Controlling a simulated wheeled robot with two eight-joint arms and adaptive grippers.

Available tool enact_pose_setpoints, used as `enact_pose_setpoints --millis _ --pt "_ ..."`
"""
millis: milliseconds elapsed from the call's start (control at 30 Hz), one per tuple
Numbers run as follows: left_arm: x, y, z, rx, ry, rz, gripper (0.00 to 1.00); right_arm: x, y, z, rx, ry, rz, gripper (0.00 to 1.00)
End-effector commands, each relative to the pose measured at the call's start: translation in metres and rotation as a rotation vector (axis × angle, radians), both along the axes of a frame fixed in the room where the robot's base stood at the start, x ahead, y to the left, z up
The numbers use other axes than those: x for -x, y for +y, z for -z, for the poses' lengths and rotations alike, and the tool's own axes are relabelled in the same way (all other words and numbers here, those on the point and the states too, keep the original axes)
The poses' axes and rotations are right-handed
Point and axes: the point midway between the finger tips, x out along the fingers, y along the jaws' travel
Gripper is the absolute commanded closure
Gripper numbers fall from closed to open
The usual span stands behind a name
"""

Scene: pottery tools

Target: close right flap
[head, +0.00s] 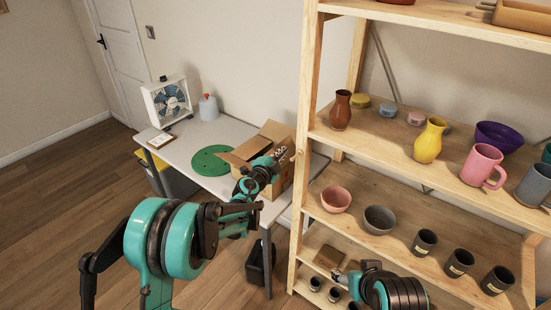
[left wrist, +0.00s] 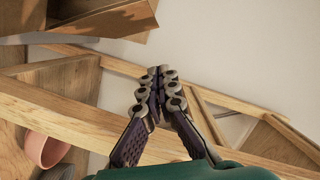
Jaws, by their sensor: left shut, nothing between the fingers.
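The cardboard box (head: 276,131) stands on the white table's right end in the head view. A flap on its left (head: 234,161) sticks outward and its back flap stands up. Its right side is partly hidden by my gripper, so I cannot tell how the right flap lies. My left gripper (head: 281,154) is over the box's right side, shut and empty. In the left wrist view its fingertips (left wrist: 158,74) meet, with cardboard (left wrist: 105,22) at the upper left, apart from them. My right arm shows at the bottom of the head view; its fingers are unclear.
A wooden shelf (head: 307,140) with pots stands close right of the box; its beams run behind my fingers in the wrist view. A green disc (head: 209,160), a fan (head: 168,101) and a bottle (head: 208,108) are on the table (head: 188,142).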

Motion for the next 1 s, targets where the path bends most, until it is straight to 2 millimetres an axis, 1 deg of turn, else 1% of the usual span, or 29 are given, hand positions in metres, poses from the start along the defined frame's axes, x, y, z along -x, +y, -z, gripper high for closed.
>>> enact_pose_setpoints --millis 33,200,233,300,533,900,1000 --pt "-0.011 -0.005 0.004 0.0 0.0 0.0 1.0 0.0 0.0 0.006 0.0 0.0 0.0 0.39" --pt "-0.043 -0.02 0.009 0.0 0.0 0.001 1.0 0.0 0.0 0.014 0.0 0.0 0.0 0.39" --pt "-0.047 -0.019 0.01 0.001 0.0 0.0 1.0 0.0 0.0 0.016 0.0 0.0 0.0 0.39" --pt "-0.052 -0.007 0.017 0.0 0.001 -0.003 1.0 0.0 0.0 0.021 0.0 0.0 0.0 0.39" --pt "-0.062 0.007 0.025 0.001 0.001 -0.001 1.0 0.0 0.0 0.027 0.0 0.0 0.0 0.39" --pt "-0.064 0.009 0.026 0.0 0.0 0.0 1.0 0.0 0.0 0.027 0.0 0.0 0.0 0.39" --pt "-0.066 0.012 0.027 0.028 0.021 0.0 1.0 0.0 0.0 0.026 0.0 0.0 0.0 0.39"
